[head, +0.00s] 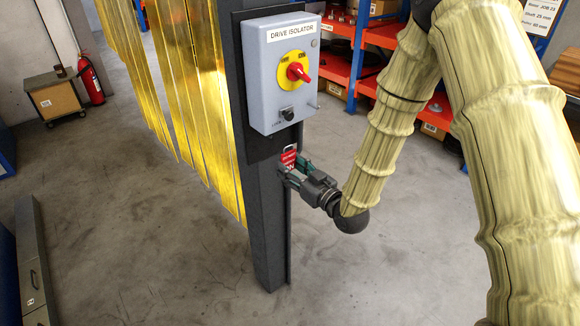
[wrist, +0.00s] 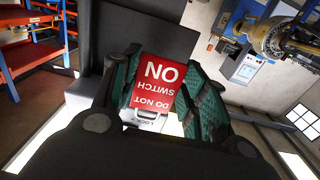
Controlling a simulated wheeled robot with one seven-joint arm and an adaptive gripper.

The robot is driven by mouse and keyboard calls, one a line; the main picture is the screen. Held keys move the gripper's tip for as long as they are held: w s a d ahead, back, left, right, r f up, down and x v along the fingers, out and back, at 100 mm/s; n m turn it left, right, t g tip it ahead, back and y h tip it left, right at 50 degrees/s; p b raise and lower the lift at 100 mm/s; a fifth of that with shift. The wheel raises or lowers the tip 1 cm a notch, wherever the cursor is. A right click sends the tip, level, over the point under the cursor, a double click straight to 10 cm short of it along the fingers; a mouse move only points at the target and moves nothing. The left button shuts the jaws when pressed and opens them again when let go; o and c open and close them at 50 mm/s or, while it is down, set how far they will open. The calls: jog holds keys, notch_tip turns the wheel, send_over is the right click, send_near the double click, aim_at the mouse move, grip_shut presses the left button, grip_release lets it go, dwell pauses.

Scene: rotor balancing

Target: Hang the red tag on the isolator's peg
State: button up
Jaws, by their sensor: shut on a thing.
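The red tag (head: 288,157) is between the fingers of my gripper (head: 291,169), in front of the dark post and just below the isolator's backing plate. In the wrist view the tag (wrist: 158,82) shows white lettering upside down, with a pale lettered part (wrist: 150,117) at its near end. Both green finger pads of my gripper (wrist: 160,88) are on either side of it. The grey drive isolator (head: 270,98) has a red handle on a yellow disc and a black knob below.
The dark post (head: 268,220) stands beside my gripper, with yellow strip curtains (head: 185,90) to its left. Red shelves (head: 345,68) stand behind. A fire extinguisher (head: 91,80) and a cart (head: 55,98) are far left. The floor around the post is clear.

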jog(key=shift+w+a+r, duration=0.3)
jog(key=shift+w+r, duration=0.1)
jog(key=shift+w, duration=0.05)
send_near(264, 148)
jog(key=shift+x, duration=1.55)
jog(key=shift+b+x, duration=0.55)
jog(key=shift+x, duration=0.85)
jog(key=shift+w+a, duration=0.1)
jog(key=o, duration=1)
jog(key=shift+o, duration=0.2)
jog(key=shift+f, duration=0.1)
